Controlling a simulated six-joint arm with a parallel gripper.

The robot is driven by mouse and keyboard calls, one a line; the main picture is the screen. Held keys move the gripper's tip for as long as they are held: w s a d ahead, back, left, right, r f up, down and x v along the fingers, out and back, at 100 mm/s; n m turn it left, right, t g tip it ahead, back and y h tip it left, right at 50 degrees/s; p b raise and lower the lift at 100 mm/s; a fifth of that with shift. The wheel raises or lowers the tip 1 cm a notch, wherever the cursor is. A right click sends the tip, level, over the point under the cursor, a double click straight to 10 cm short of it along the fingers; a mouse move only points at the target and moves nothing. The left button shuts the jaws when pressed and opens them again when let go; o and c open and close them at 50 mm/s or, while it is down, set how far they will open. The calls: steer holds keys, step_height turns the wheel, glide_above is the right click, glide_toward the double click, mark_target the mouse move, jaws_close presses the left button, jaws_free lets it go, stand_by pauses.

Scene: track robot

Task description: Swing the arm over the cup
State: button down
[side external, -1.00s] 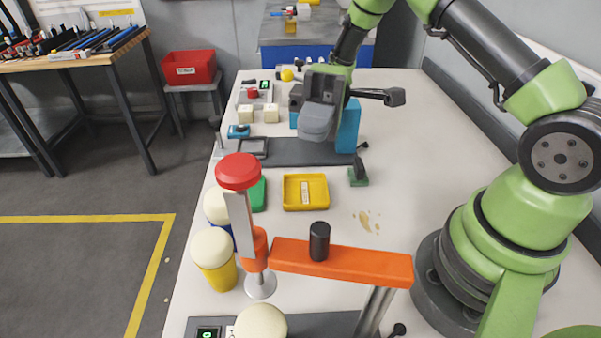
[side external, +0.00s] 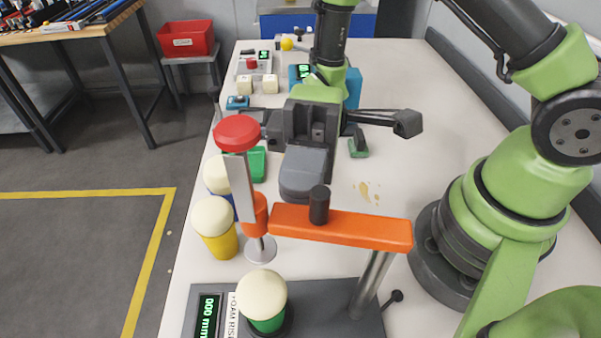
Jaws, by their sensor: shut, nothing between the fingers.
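The green cup (side external: 266,322) with a cream foam dome (side external: 262,293) stands on the dark base of a foam-rise gauge (side external: 330,325). The gauge's orange arm (side external: 350,229) reaches left from a metal post (side external: 371,285). A black peg (side external: 319,206) stands up on it. At its left end hangs a plunger with a red knob (side external: 237,132), a scale strip and a round metal foot (side external: 260,250). The foot appears behind the cup, not over it. My gripper (side external: 303,178) is shut and empty, just behind the peg in the picture. Contact cannot be told.
Yellow (side external: 217,240) and blue (side external: 217,176) cups with foam tops stand at the table's left edge. A green object (side external: 258,164) is beside my gripper. Blue blocks and small devices stand farther back. The table right of my gripper is mostly clear.

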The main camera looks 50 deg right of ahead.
steer(key=shift+s+a, duration=0.1)
steer(key=shift+a, duration=0.05)
steer(key=shift+s+a+n+g+h, duration=0.15)
steer(key=shift+a+n+g+h, duration=0.45)
steer(key=shift+n+g+h, duration=0.3)
steer(key=shift+s+a+n+g+h, duration=0.15)
steer(key=shift+a+n+g+h, duration=0.5)
steer(key=shift+g, duration=0.45)
steer(key=v, duration=1.4)
steer(key=s+d+r+m+t+h, duration=0.9)
steer(key=s+r+m+t, duration=0.3)
steer(key=t, duration=0.8)
steer(key=shift+s+d+r+m+t+h, duration=0.2)
steer(key=shift+r+m+t+h, duration=0.1)
steer(key=shift+m+h, duration=0.35)
